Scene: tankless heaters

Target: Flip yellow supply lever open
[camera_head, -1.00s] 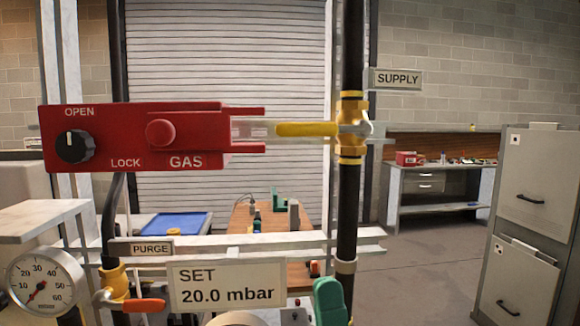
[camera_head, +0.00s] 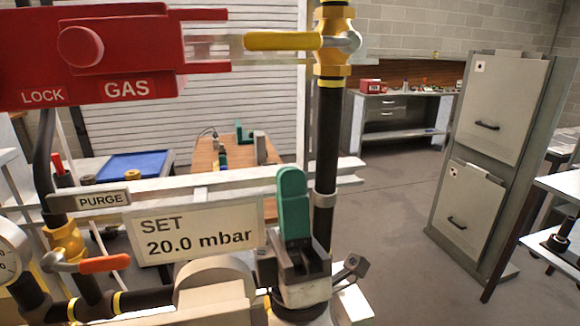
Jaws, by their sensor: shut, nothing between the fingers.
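The yellow supply lever (camera_head: 283,41) lies level, pointing left from its brass valve (camera_head: 334,50) on the black vertical pipe (camera_head: 327,140). Its left end is beside a pale see-through bar (camera_head: 215,46) that comes from between two red prongs of the red GAS box (camera_head: 110,58). My gripper (camera_head: 292,176) is below the lever, in front of the pipe's lower part. Its green fingers point up, shut together and empty, well apart from the lever.
A SET 20.0 mbar sign (camera_head: 196,232) and a PURGE sign (camera_head: 102,199) are left of my gripper. An orange-handled valve (camera_head: 104,264) sits lower left. A filing cabinet (camera_head: 490,140) stands right, and a workbench (camera_head: 403,95) behind. The floor between is free.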

